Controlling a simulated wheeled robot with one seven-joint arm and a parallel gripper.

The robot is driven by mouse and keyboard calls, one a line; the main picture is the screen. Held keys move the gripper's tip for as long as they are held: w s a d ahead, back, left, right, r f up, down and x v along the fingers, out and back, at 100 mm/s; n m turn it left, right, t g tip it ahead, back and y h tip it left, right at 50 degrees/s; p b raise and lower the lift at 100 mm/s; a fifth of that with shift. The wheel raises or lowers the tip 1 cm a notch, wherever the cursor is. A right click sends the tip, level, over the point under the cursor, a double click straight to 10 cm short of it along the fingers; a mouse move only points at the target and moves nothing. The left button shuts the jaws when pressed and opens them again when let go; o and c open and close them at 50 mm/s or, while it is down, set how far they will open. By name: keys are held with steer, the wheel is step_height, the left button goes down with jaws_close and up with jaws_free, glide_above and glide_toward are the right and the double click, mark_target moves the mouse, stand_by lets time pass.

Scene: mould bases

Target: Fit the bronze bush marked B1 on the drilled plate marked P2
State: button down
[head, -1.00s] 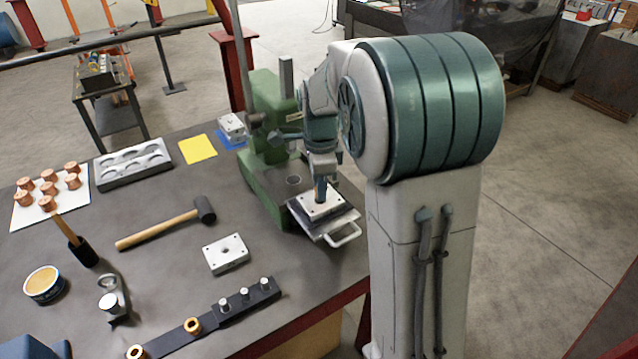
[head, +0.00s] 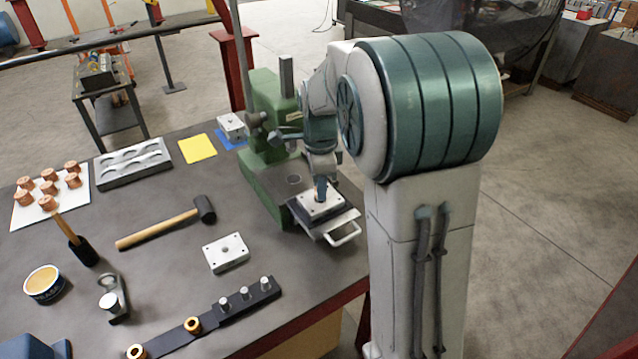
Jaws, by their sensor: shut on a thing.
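A pale drilled plate (head: 334,208) lies on the dark tray of the green press, on the near side of the press. My gripper (head: 319,197) points down at the middle of this plate, shut on a small bronze-coloured piece that is mostly hidden by the fingers. I cannot tell whether the piece is in the plate's hole. Another drilled plate (head: 226,252) with a centre hole lies on the bench. No B1 or P2 mark is readable.
The green press (head: 262,180) stands behind my gripper, and its tray has a handle (head: 345,234) in front. A mallet (head: 165,228), steel pins on the rack (head: 212,318), a tin (head: 44,284) and copper pieces (head: 50,187) occupy the bench. Bench around the loose plate is clear.

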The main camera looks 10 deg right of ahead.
steer(key=shift+f+b, duration=0.35)
steer(key=shift+f, duration=0.3)
steer(key=c, duration=1.1)
jaws_free()
steer(key=shift+c, duration=0.2)
step_height(320, 180, up, 13)
steer(key=s+f+n+t, duration=0.1)
steer(key=s+f+n, duration=0.3)
steer(key=s+n, duration=0.5)
steer(key=s+f+n+t, duration=0.2)
steer(key=s+f+n, duration=0.2)
steer(key=s+n, duration=0.6)
steer(key=shift+s+f, duration=0.4)
steer(key=shift+s, duration=0.75)
